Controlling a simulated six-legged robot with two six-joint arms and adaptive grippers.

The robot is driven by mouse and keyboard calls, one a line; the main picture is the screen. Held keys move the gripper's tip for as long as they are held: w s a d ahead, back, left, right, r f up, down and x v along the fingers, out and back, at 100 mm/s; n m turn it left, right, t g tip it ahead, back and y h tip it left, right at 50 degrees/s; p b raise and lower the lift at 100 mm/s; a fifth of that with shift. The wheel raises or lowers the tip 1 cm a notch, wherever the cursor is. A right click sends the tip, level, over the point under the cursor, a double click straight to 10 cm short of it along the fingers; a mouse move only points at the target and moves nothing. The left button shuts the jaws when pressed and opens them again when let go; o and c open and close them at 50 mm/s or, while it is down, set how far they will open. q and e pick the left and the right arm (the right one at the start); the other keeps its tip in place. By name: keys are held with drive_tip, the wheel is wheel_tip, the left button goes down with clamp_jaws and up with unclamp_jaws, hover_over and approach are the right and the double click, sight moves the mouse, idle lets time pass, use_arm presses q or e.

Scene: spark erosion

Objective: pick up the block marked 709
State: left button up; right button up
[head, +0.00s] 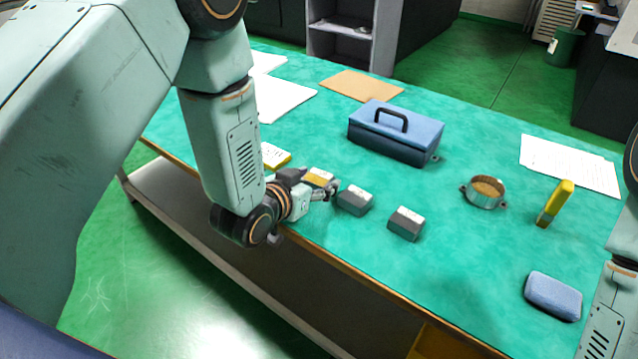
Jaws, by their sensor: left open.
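Two small grey blocks with pale labelled tops stand near the table's front edge, a left one (354,201) and a right one (406,224). The markings are too small to read, so I cannot tell which block is 709. My left gripper (331,190) is open, low over the table just left of the left grey block. I cannot tell whether it touches that block. A yellow-topped piece (318,177) shows right behind the gripper, partly hidden by it. My right arm shows at the right edge, but its gripper is out of view.
On the green table (470,270) are a blue toolbox (395,140), a round metal dish (484,192), a yellow upright tool (556,202), a blue pad (553,296), a yellow-edged pad (275,156) and paper sheets (570,165). The front middle right is clear.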

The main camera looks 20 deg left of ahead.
use_arm(q)
drive_tip(key=shift+w+f, duration=0.15)
drive_tip(key=shift+w, duration=0.2)
drive_tip(key=shift+s, duration=0.1)
drive_tip(key=shift+d, duration=0.1)
drive_tip(key=c, duration=0.4)
clamp_jaws()
